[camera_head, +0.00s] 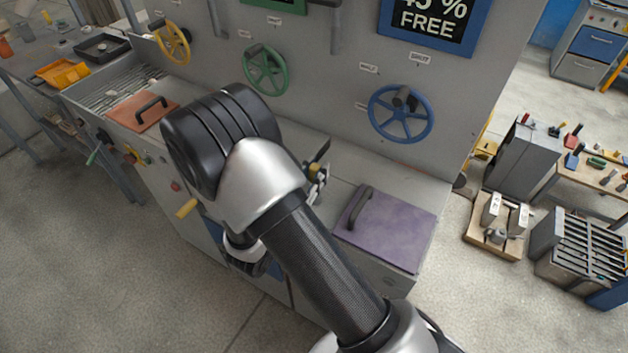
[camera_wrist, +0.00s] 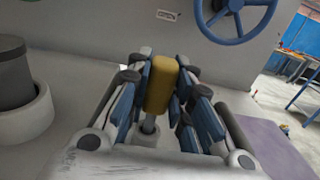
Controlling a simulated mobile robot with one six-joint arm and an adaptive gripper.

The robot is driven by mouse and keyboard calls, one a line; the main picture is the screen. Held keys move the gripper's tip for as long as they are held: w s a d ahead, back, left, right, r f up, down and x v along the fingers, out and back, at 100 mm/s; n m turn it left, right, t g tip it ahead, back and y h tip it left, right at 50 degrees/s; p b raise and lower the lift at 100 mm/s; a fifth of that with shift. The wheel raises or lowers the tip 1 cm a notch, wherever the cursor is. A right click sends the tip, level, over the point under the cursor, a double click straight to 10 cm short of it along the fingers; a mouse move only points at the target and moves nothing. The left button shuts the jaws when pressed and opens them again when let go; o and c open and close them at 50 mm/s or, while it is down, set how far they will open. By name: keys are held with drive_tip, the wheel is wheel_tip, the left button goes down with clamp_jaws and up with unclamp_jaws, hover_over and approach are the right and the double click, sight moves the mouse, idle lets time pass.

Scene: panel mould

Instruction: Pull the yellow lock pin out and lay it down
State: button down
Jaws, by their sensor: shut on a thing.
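The yellow lock pin (camera_wrist: 161,85) stands about upright between my fingers in the wrist view. A grey shaft shows below its yellow grip; I cannot tell whether the shaft's lower end sits in a hole. My gripper (camera_wrist: 161,88) is shut on the yellow grip, with blue-and-black fingers on both sides.
A purple lid (camera_head: 388,228) with a dark handle lies on the counter to the right. A blue handwheel (camera_head: 401,113) and a green handwheel (camera_head: 266,70) are on the panel behind. A dark cylinder in a pale ring (camera_wrist: 15,90) stands left of my fingers.

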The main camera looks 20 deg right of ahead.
sight(315, 165)
drive_tip(key=shift+r+p, duration=1.5)
drive_tip(key=shift+r, duration=0.7)
drive_tip(key=shift+r+p, duration=1.45)
drive_tip(key=shift+r, duration=0.55)
